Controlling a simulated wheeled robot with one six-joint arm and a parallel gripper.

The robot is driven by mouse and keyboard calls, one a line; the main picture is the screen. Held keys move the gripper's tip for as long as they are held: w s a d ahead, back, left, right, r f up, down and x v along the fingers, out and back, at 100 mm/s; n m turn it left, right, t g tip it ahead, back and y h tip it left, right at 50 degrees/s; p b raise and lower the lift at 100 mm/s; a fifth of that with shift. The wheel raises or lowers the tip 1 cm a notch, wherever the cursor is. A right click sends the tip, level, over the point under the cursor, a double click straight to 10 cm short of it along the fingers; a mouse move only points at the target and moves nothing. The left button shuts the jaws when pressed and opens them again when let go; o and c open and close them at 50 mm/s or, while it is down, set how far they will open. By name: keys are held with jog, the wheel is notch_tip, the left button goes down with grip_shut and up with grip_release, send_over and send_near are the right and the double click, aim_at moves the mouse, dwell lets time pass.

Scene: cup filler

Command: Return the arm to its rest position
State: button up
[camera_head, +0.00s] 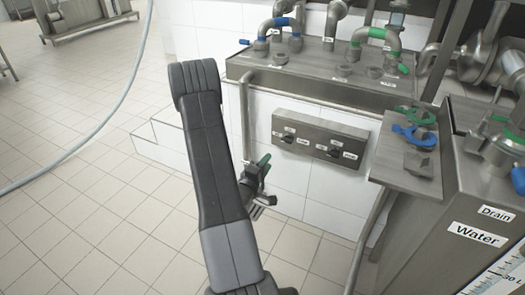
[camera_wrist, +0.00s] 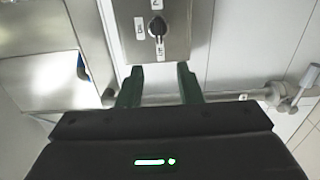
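My arm is raised in the middle of the head view. My gripper (camera_head: 264,183) shows partly beside the arm, in front of the white tiled wall and left of the switch panel; my arm hides part of it. In the wrist view my gripper (camera_wrist: 158,80) has its two green fingers spread apart with nothing between them. The steel switch panel (camera_head: 319,139) lies just beyond the fingertips in the wrist view (camera_wrist: 188,12), where one dark rotary knob (camera_wrist: 157,26) with labels shows. I cannot tell whether the fingers touch the panel.
A steel counter (camera_head: 330,90) with blue and green pipe fittings stands above the panel. A small steel shelf (camera_head: 395,170) with valve handles juts out at right, beside a tank labelled Water (camera_head: 478,236). A hose (camera_head: 125,85) hangs at left. The tiled floor (camera_head: 70,220) is clear.

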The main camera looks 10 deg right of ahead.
aim_at(283, 141)
jog(key=b+x, duration=0.2)
jog(key=x, duration=1.1)
jog(key=shift+w+d, duration=0.25)
jog(key=shift+w, duration=0.1)
jog(key=shift+s, duration=0.1)
